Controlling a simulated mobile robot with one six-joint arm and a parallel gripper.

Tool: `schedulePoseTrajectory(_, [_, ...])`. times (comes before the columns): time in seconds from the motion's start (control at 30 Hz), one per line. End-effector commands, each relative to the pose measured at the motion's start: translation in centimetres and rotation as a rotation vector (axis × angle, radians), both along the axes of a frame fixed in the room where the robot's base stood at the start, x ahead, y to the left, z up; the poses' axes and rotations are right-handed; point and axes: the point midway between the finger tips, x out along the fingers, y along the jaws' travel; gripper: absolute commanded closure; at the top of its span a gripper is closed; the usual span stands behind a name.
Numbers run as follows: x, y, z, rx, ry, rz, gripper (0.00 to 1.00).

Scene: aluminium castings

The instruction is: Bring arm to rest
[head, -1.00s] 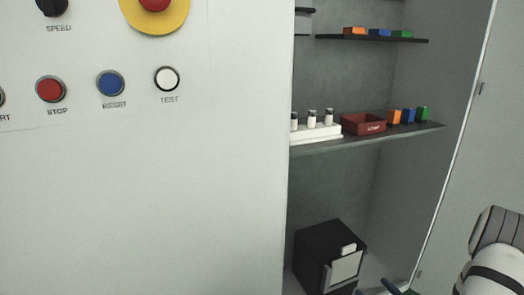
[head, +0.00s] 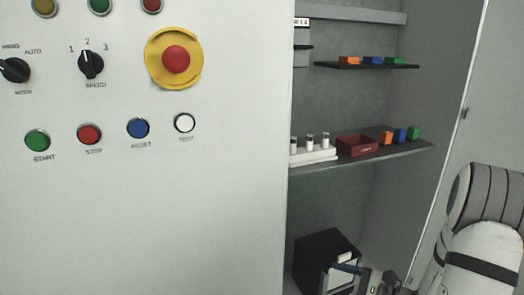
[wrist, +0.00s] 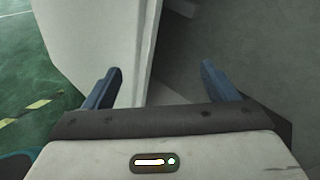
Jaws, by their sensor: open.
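My gripper (wrist: 162,78) shows in the wrist view with its two blue fingers spread apart and nothing between them. A pale panel edge and a grey surface lie beyond the fingers. In the head view a blue finger of my gripper (head: 347,268) shows low in the picture, in front of the black box in the cabinet. My white and grey arm fills the lower right of the head view. Whether the gripper touches anything there I cannot tell.
A control panel (head: 90,220) with buttons and a red emergency stop (head: 176,60) stands at left. The open cabinet's shelf (head: 400,156) holds a white rack (head: 312,156), a red bin (head: 357,146) and small coloured blocks. A black box (head: 322,256) stands below. The cabinet door (head: 490,130) is at right.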

Motion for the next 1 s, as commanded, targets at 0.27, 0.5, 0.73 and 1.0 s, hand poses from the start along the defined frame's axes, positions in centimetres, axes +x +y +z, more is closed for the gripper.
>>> schedulePoseTrajectory(0.27, [-7.4,7.6,13.1,-0.412,-0.118,0.538,0.2])
schedulePoseTrajectory(0.5, [-13.3,8.5,21.1,-0.84,-0.281,0.927,0.2])
schedulePoseTrajectory(0.73, [-16.1,6.5,29.3,-1.283,-0.495,1.205,0.2])
schedulePoseTrajectory(1.0, [-16.4,4.5,35.7,-1.627,-0.685,1.342,0.2])
